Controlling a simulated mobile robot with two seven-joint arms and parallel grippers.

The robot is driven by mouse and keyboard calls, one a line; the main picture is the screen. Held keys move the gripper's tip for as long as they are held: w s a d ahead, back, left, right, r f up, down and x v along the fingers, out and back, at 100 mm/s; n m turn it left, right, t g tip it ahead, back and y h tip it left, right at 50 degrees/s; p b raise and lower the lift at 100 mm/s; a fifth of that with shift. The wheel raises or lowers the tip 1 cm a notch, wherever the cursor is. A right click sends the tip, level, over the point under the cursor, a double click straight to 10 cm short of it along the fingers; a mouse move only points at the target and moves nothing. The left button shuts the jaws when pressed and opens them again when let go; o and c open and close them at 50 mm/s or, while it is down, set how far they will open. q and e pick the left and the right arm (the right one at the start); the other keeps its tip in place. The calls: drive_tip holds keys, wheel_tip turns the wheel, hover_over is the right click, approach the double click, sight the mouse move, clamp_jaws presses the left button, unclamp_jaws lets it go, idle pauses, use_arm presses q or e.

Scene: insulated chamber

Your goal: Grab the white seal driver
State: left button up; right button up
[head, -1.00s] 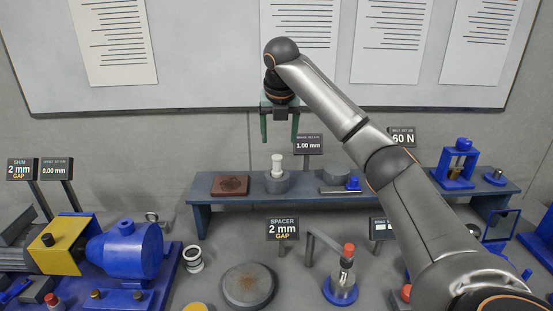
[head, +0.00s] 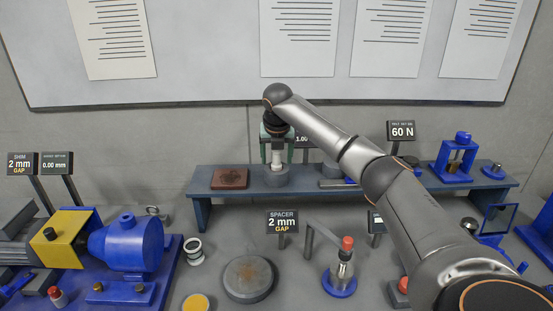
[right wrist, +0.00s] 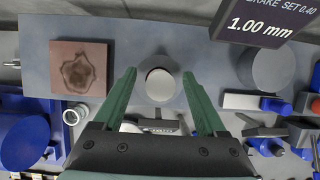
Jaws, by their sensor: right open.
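The white seal driver (head: 276,160) is a small upright white cylinder in a round grey holder (head: 277,178) on the blue-grey shelf. In the right wrist view, the round top of the seal driver (right wrist: 160,84) shows between the fingertips. My right gripper (head: 277,153) points down at it from above. Its green fingers (right wrist: 159,76) are open, one on each side of the driver, with a gap visible on both sides. The exact fingertip height against the driver is hard to tell. My left gripper is not in view.
A brown square plate (head: 230,178) lies left of the holder on the shelf. The 1.00 mm sign (right wrist: 258,22) stands close behind and right. A grey round block (right wrist: 273,69) is to the right. The blue pump (head: 127,243) sits on the lower left.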

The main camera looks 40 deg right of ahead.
drive_tip(key=shift+f, duration=0.25)
clamp_jaws()
idle(0.4)
drive_tip(key=shift+r, duration=0.1)
